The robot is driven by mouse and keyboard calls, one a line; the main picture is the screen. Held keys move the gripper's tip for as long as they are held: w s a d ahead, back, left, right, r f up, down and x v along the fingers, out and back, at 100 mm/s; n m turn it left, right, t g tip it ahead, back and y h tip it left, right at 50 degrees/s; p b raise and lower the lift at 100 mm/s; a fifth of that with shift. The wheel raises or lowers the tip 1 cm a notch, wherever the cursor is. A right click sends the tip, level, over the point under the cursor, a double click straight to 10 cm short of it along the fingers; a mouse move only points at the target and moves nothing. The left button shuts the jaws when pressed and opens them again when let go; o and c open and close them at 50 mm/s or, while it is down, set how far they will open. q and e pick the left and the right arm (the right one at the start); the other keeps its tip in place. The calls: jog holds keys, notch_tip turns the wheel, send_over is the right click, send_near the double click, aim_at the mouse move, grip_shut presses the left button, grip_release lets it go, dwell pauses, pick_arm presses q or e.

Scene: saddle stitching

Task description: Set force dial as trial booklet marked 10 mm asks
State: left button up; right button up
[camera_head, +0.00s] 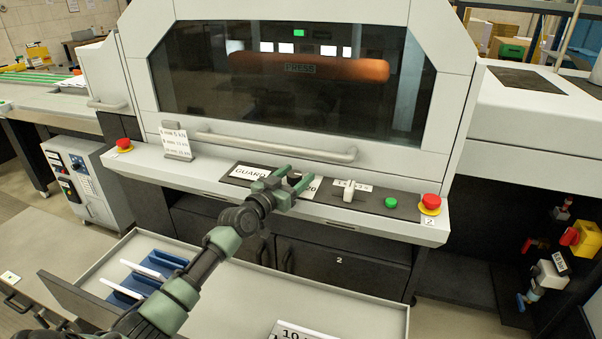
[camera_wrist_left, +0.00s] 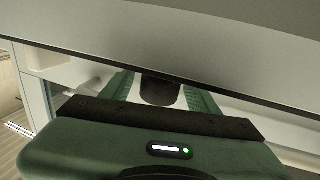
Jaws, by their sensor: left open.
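The force dial appears as a dark knob (camera_head: 294,178) on the press's front panel, beside a label ending in "20". Most of its scale is hidden by my gripper. My left gripper (camera_head: 294,181) is open, its fingers on either side of the knob. In the left wrist view a dark round knob (camera_wrist_left: 159,90) sits between the two green fingers (camera_wrist_left: 160,92); I cannot tell whether they touch it. The trial booklet (camera_head: 290,331) marked "10" lies at the bottom edge, partly cut off. A card (camera_head: 176,141) with mm and kN lines stands at the panel's left. My right gripper is not in view.
A white lever (camera_head: 349,191), a green button (camera_head: 391,202) and a red stop button (camera_head: 431,201) are right of the dial. Another red button (camera_head: 124,144) is at the left end. A guard handle (camera_head: 278,148) runs above the panel. A tray (camera_head: 350,310) lies below.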

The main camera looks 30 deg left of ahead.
pick_arm(q)
jog(key=shift+w+f, duration=0.1)
jog(key=shift+w, duration=1.2)
